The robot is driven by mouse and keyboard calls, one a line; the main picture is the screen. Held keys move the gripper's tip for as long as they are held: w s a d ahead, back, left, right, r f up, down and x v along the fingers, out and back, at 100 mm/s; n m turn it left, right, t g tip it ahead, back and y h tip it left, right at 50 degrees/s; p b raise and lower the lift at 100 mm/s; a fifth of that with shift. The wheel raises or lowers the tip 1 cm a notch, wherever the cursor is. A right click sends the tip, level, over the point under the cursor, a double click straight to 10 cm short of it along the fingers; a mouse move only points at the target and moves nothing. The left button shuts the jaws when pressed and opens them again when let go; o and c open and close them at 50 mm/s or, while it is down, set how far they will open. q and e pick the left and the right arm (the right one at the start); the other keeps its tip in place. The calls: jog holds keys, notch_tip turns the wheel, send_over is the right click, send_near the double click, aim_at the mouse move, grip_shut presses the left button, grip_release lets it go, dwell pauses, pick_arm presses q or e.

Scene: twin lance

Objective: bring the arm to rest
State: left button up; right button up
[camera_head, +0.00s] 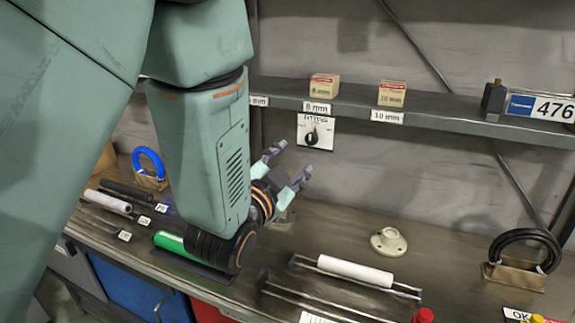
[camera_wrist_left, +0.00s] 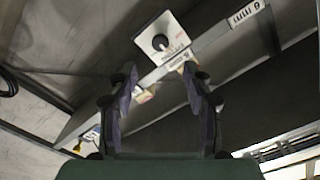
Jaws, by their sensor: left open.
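My left arm is green and comes in from the upper left in the head view. Its gripper (camera_head: 288,168) is open and empty, held above the bench (camera_head: 330,225) in front of the back wall. In the left wrist view the two purple-grey fingers of the gripper (camera_wrist_left: 157,85) stand apart with nothing between them. Beyond them is a white plate with a black knob (camera_wrist_left: 160,42), below the shelf. The same knob plate (camera_head: 314,132) shows in the head view, just above and right of the fingers. My right gripper is not in view.
A shelf (camera_head: 440,108) with small boxes (camera_head: 323,86) runs along the wall. On the bench are a white roll (camera_head: 355,270) on a rack, a beige flanged part (camera_head: 388,242), a black coil (camera_head: 527,240), a blue coil (camera_head: 148,160) and a green cylinder (camera_head: 172,243) beside my arm.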

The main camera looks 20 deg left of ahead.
pick_arm(q)
jog(key=shift+s, duration=0.6)
jog(key=s+a+f+n+g+b, duration=0.1)
jog(key=s+f+n+g+b, duration=0.3)
jog(key=f, duration=1.1)
jog(key=s+a+f+n+g+b, duration=0.2)
jog(key=s+f+g, duration=0.45)
jog(key=f, duration=0.85)
jog(key=s+f+n+g+b, duration=0.2)
jog(key=s+f+g+b, duration=0.5)
jog(key=s+f, duration=1.6)
jog(key=shift+s+a+y+b, duration=0.15)
jog(key=shift+s+y+b, duration=0.25)
jog(key=shift+s, duration=0.45)
jog(key=shift+f+g, duration=0.1)
jog(key=shift+g, duration=0.15)
